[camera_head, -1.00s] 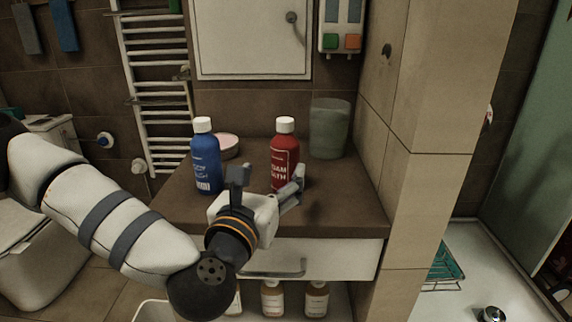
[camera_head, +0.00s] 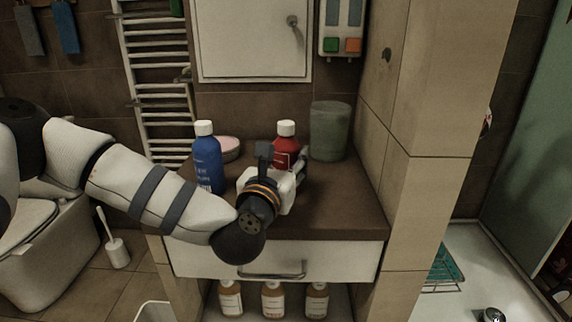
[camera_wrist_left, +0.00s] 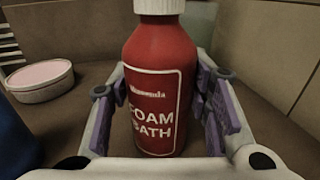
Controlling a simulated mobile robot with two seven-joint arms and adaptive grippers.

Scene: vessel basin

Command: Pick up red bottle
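The red bottle (camera_head: 285,148) with a white cap stands upright on the brown counter (camera_head: 340,215). My left gripper (camera_head: 282,160) is in front of it and hides its lower part in the head view. In the left wrist view the red bottle (camera_wrist_left: 160,85) shows a "FOAM BATH" label and stands between the two spread fingers of my left gripper (camera_wrist_left: 160,115). The fingers lie on either side of the bottle, with a gap visible at least on the left. My right gripper is not in view.
A blue bottle (camera_head: 208,160) stands to the left of the red one. A pink-lidded round tin (camera_head: 228,149) is behind it, and a grey-green cup (camera_head: 329,130) stands at the right. A tiled wall (camera_head: 400,130) bounds the counter's right side. Several bottles sit on the shelf below.

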